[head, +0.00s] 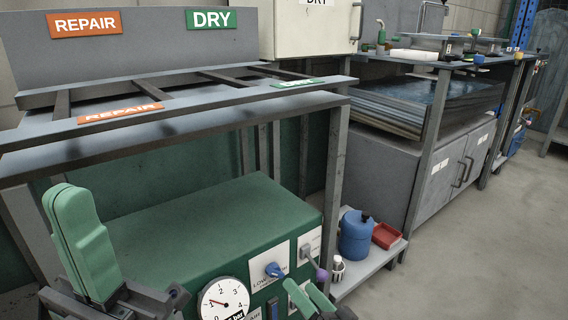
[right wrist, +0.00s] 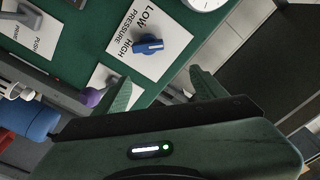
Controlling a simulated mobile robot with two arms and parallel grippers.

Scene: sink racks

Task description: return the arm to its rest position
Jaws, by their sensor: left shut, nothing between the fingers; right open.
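My left gripper (head: 68,200) is at the lower left of the head view. Its green fingers point up and are shut together with nothing between them. My right gripper (head: 309,294) is at the bottom edge of the head view, in front of the green machine's panel. In the right wrist view my right gripper (right wrist: 163,76) has its two green fingers spread apart, with nothing held between them. A blue knob (right wrist: 148,45) on the LOW/HIGH PRESSURE plate lies beyond the fingertips. The rest of both arms is mostly out of view.
The green machine (head: 180,225) carries a round gauge (head: 223,300) and a blue knob (head: 274,270). A grey rack (head: 200,104) marked REPAIR and DRY stands above it. A blue container (head: 355,238) and red tray (head: 386,235) sit on a low shelf. The floor at right is clear.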

